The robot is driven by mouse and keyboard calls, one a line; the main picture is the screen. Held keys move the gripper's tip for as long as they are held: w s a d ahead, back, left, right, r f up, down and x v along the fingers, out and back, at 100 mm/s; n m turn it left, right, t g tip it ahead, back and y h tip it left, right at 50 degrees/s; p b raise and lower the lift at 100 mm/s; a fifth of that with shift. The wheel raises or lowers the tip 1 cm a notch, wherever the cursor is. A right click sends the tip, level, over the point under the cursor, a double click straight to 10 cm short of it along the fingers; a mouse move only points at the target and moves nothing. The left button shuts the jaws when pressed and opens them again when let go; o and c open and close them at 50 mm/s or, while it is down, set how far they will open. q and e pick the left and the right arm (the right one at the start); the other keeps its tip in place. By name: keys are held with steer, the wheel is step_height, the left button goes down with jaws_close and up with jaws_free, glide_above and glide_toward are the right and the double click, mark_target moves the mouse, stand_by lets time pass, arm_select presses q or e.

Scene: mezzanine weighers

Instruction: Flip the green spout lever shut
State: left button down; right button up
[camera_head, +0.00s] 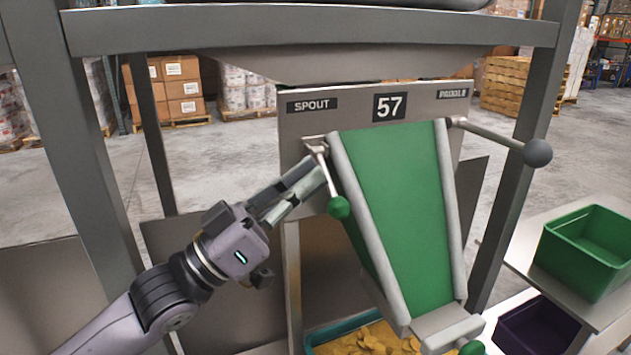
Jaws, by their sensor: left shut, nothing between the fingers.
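The green spout (400,205) is a sloping chute with pale side rails, under a plate labelled SPOUT 57. At its upper left a short metal lever hangs down, ending in a green ball knob (339,207). My left gripper (316,178) is shut and empty, its fingertips just left of this lever, above the knob. I cannot tell whether they touch it. A second green knob (472,348) shows at the chute's lower end, cut by the frame edge. My right gripper is not in view.
A lever with a dark ball knob (537,153) sticks out at the chute's upper right. Grey frame posts (95,180) stand on both sides. Below is a teal-rimmed bin (318,338) with yellow pieces. A green crate (590,245) and a dark purple crate (535,328) are at right.

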arm_select(q)
steer(key=w+b+v, duration=0.2)
steer(key=v, duration=0.6)
steer(key=shift+a+f, duration=0.3)
steer(key=shift+a, duration=0.1)
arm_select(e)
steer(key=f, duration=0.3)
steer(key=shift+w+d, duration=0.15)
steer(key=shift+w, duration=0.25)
arm_select(q)
steer(key=shift+s, duration=0.1)
